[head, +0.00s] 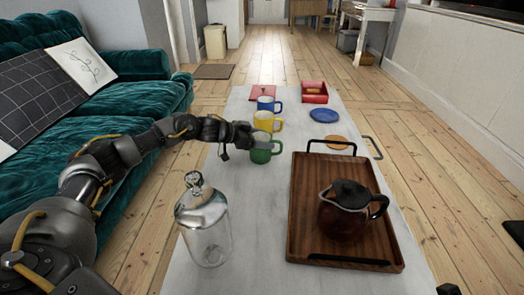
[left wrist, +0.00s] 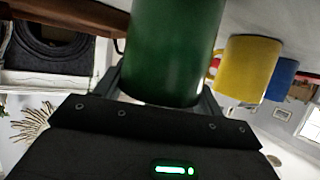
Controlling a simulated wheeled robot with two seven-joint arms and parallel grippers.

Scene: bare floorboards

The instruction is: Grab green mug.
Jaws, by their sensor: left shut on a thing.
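The green mug (head: 261,152) stands upright on the white table, in front of the yellow mug (head: 267,121) and the blue mug (head: 267,105). My left gripper (head: 250,141) reaches in from the left and is shut on the green mug. In the left wrist view the green mug (left wrist: 174,50) fills the space between the two fingers, with the yellow mug (left wrist: 246,68) and blue mug (left wrist: 283,78) beyond it. My right gripper is not clearly visible in the head view.
A wooden tray (head: 306,235) with a dark teapot (head: 345,211) sits to the right. A glass jar (head: 208,232) stands at the front left. A blue plate (head: 324,115) and red box (head: 314,92) lie farther back. A green sofa (head: 135,94) is on the left.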

